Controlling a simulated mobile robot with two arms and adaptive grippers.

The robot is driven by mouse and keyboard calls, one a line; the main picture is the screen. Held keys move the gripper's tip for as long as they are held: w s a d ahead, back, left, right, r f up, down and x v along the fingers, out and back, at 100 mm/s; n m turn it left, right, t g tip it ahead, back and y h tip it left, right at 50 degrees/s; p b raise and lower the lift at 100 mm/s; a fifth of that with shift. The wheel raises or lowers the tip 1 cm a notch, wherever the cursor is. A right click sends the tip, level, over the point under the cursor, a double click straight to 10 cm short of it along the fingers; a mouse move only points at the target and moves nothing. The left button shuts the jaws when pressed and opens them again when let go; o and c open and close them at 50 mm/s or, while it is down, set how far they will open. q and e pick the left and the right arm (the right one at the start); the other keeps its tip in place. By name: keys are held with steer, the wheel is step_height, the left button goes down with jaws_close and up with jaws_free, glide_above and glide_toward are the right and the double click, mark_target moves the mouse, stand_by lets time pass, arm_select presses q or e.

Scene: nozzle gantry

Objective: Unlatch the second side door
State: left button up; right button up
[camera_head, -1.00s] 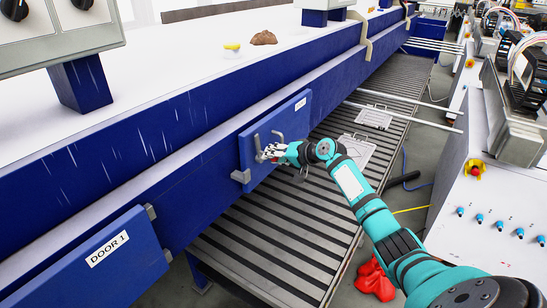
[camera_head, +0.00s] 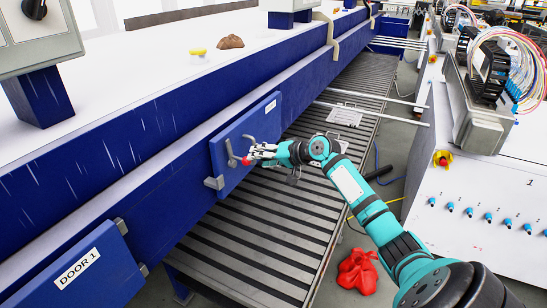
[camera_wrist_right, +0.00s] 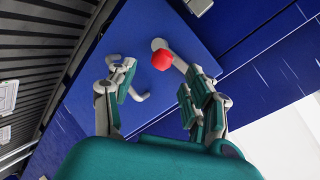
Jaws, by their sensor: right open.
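The second side door (camera_head: 228,141) is a blue panel with a white label, lying flush against the machine's blue side in the head view. It carries a grey latch lever (camera_head: 231,151) ending in a red knob (camera_head: 246,161). My right gripper (camera_head: 257,153) is open just right of the knob. In the right wrist view, the red knob (camera_wrist_right: 163,61) shows between and beyond the spread fingers of my right gripper (camera_wrist_right: 158,72). The fingers look apart from it. A bent grey handle (camera_wrist_right: 141,88) shows near the left finger. My left gripper is out of view.
Door 1 (camera_head: 104,272) is on the machine's near side. A slatted conveyor (camera_head: 265,225) runs below the doors, with a red crumpled object (camera_head: 357,271) on the floor beside it. A white cabinet (camera_head: 465,225) with blue fittings stands at right.

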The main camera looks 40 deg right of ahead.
steer(key=v, duration=0.5)
steer(key=shift+s, duration=0.2)
